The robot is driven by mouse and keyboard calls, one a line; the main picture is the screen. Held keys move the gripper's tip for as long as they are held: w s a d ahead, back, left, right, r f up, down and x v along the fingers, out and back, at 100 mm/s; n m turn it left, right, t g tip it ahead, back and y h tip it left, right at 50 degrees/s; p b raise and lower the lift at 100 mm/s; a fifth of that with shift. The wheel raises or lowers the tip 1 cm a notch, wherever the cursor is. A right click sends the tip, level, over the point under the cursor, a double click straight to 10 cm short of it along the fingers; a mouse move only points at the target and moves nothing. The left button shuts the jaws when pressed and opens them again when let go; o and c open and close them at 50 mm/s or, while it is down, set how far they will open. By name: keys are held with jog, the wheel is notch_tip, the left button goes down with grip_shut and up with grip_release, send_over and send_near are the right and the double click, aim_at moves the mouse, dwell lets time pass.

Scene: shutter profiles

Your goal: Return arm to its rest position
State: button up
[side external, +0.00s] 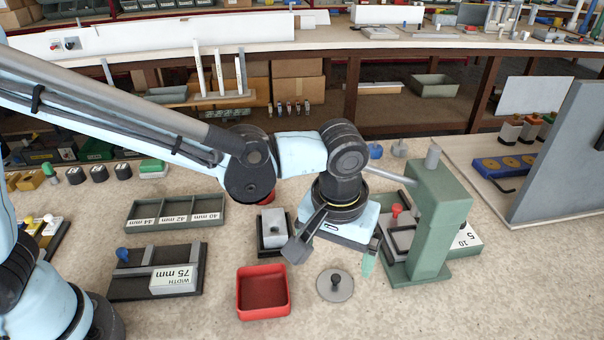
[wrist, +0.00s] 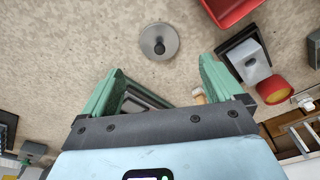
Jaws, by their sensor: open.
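My gripper (side external: 367,262) is open and empty above the worktop, left of a green stand (side external: 428,225). In the side external view one green finger shows below the light blue hand; the other finger cannot be made out. In the wrist view both green fingers of my gripper (wrist: 160,82) are spread wide with nothing held between them. A grey disc with a dark knob (side external: 335,285) lies on the worktop in front of the gripper; it also shows beyond the fingers in the wrist view (wrist: 160,42). My arm reaches in from the left, bent down at the wrist.
A red tray (side external: 263,312) lies left of the disc. A dark fixture with a grey block (side external: 272,230) stands behind the tray. A three-slot green tray (side external: 176,213) and a 75 mm gauge (side external: 158,272) are left. A grey upright panel (side external: 560,150) stands at right. The front right worktop is clear.

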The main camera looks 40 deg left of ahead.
jog(key=s+a+r+t, duration=0.1)
jog(key=a+r+t, duration=0.1)
jog(key=a, duration=0.6)
jog(key=s+a+r+m+t, duration=0.1)
jog(key=s+a+r+t, duration=0.1)
jog(key=a, duration=0.7)
jog(key=s+a+r+m+t, duration=0.1)
jog(key=a, duration=0.7)
jog(key=shift+s+a+r+t, duration=0.15)
jog(key=shift+s+r+t, duration=0.2)
jog(key=shift+r+t, duration=0.05)
